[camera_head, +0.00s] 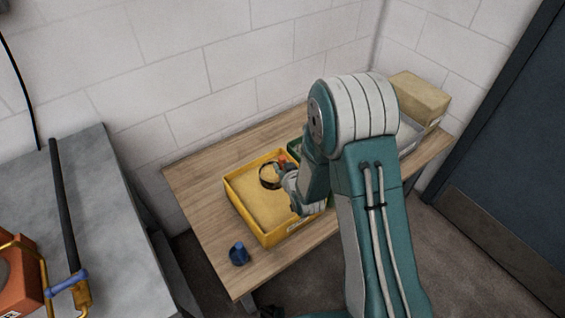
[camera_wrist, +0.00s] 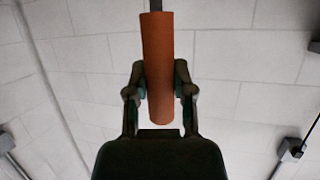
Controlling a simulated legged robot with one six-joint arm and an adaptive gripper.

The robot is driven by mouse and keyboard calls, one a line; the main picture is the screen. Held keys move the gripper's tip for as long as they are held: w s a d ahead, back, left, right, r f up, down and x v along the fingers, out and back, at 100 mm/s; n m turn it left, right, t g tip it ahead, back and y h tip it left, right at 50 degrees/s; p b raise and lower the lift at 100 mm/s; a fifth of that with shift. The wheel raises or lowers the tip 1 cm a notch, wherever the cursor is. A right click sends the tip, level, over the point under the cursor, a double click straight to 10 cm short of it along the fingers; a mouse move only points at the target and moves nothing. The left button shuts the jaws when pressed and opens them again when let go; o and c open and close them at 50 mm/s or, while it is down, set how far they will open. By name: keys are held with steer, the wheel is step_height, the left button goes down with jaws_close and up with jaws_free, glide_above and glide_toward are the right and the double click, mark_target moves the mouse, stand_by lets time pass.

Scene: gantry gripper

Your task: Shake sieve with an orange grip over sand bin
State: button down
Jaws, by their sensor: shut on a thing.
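My gripper (camera_head: 284,171) is shut on the orange grip of the sieve, over the yellow sand bin (camera_head: 230,192). The sieve (camera_head: 263,181) shows in the head view as a dark round rim above the sand. The sand (camera_head: 262,205) is tan and fills the bin's floor. In the wrist view the orange grip (camera_wrist: 157,65) stands between the two fingers of my gripper (camera_wrist: 160,95), with a grey stem running up out of the frame. The sieve's rim and mesh are out of the wrist view. Whether the sieve holds anything cannot be told.
The bin stands on a wooden table (camera_head: 200,180). A blue object (camera_head: 238,254) lies near the table's front left. A green bin (camera_head: 295,147) is mostly hidden behind my arm. A cardboard box (camera_head: 418,95) sits at the back right. A grey bench (camera_head: 95,200) stands left.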

stand_by(0.4)
steer(key=d, duration=0.3)
steer(key=shift+d, duration=0.1)
stand_by(0.7)
steer(key=a, duration=0.6)
